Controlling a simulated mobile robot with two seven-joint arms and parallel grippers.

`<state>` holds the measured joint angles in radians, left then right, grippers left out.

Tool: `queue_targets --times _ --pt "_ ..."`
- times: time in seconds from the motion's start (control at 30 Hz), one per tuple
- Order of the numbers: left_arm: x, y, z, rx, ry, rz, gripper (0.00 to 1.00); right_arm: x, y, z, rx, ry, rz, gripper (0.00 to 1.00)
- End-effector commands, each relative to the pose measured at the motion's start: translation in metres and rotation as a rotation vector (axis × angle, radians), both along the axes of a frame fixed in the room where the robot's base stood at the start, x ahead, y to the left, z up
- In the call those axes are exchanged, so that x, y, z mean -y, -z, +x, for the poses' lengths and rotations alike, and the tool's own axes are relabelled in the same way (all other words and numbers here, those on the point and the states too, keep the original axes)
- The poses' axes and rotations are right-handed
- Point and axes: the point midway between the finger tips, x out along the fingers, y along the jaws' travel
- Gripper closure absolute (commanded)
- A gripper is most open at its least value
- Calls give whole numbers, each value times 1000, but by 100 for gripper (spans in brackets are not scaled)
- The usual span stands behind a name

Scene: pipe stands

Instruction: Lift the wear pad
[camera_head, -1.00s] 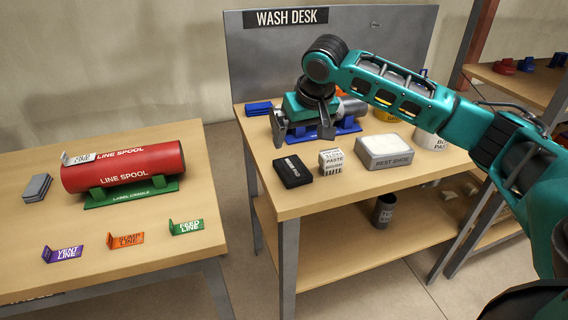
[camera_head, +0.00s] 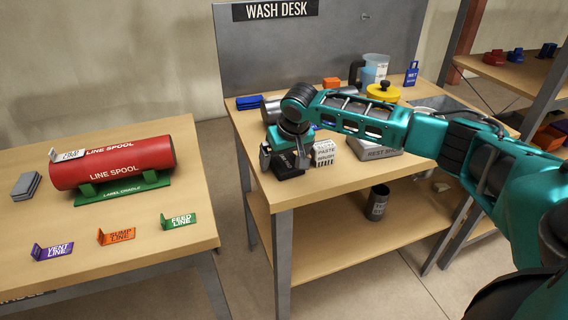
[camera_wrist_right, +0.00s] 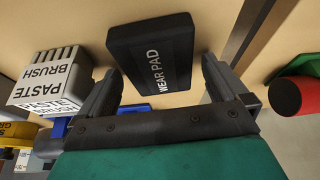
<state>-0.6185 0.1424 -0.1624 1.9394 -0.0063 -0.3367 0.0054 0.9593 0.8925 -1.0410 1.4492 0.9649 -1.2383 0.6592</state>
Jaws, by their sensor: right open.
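The wear pad is a flat black block lying on the wash desk. In the right wrist view the wear pad (camera_wrist_right: 150,50) shows its white lettering, ahead of and between the fingers. In the head view the wear pad (camera_head: 291,172) is partly covered by my right gripper (camera_head: 284,160), which hangs just above it. In the right wrist view my right gripper (camera_wrist_right: 160,82) is open, with one finger towards each side of the pad and nothing held. Whether the fingers reach down beside the pad is unclear. My left gripper is out of view.
The white paste brush box (camera_head: 324,153) stands close to the pad's right. The grey rest shoe (camera_head: 378,150) is beyond it, partly behind my arm. The desk's front edge (camera_head: 310,201) is near. A red line spool (camera_head: 112,165) rests on the left table.

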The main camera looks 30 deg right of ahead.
Motion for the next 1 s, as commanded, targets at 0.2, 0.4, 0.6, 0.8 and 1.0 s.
queue_targets --times 0.2,0.4,0.6,0.8,1.0 --pt "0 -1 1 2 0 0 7 0 -1 0 1 -1 -1 0" --pt "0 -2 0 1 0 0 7 0 -1 0 0 0 0 0" --pt "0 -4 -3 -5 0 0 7 0 1 0 0 -1 0 0" --pt "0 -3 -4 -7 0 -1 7 0 2 0 0 -1 -1 16" --pt "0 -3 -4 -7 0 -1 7 0 2 0 -1 -1 -1 35"
